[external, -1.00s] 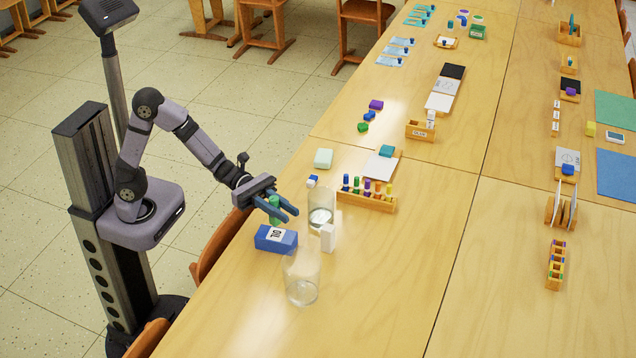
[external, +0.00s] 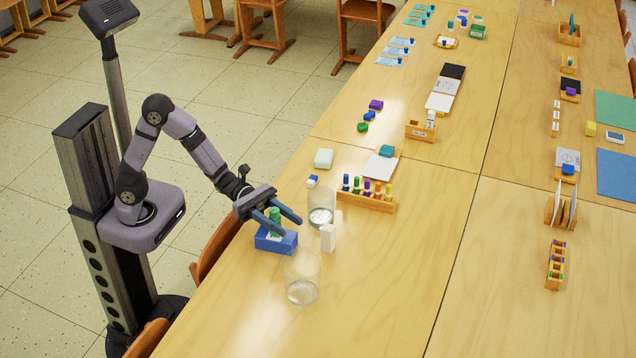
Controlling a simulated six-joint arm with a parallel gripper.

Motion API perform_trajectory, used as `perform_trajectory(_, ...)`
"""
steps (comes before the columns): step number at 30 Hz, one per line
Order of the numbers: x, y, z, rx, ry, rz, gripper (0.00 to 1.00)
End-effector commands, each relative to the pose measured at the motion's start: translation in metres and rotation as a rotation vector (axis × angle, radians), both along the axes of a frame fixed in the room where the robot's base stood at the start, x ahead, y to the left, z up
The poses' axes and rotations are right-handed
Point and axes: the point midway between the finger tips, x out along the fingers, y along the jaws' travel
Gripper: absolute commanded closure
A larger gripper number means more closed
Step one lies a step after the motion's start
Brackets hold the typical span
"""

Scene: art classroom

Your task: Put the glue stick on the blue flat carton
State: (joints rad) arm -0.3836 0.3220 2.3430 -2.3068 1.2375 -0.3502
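The green glue stick (external: 275,218) stands upright on top of the blue flat carton (external: 270,240) on the table near its left edge. My gripper (external: 292,228) is over the carton with its two blue fingers spread, one on each side of the glue stick. The fingers look open and apart from the stick, though the near finger covers part of it. The carton's white label is now mostly hidden by the near finger and the stick.
A clear glass (external: 321,208) and a white block (external: 328,238) stand just right of the carton. Another clear glass (external: 302,279) stands in front. The front table is free.

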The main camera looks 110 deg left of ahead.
Motion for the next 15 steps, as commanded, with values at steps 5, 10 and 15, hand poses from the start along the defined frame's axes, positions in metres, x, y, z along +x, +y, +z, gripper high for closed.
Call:
perform_trajectory(5,0.0,0.0,0.0003,0.0,0.0,0.0,0.61)
perform_trajectory(10,0.0,0.0,0.0024,0.0,0.0,0.0,0.61)
perform_trajectory(15,-0.0084,0.0051,0.0032,0.0,0.001,0.004,0.61)
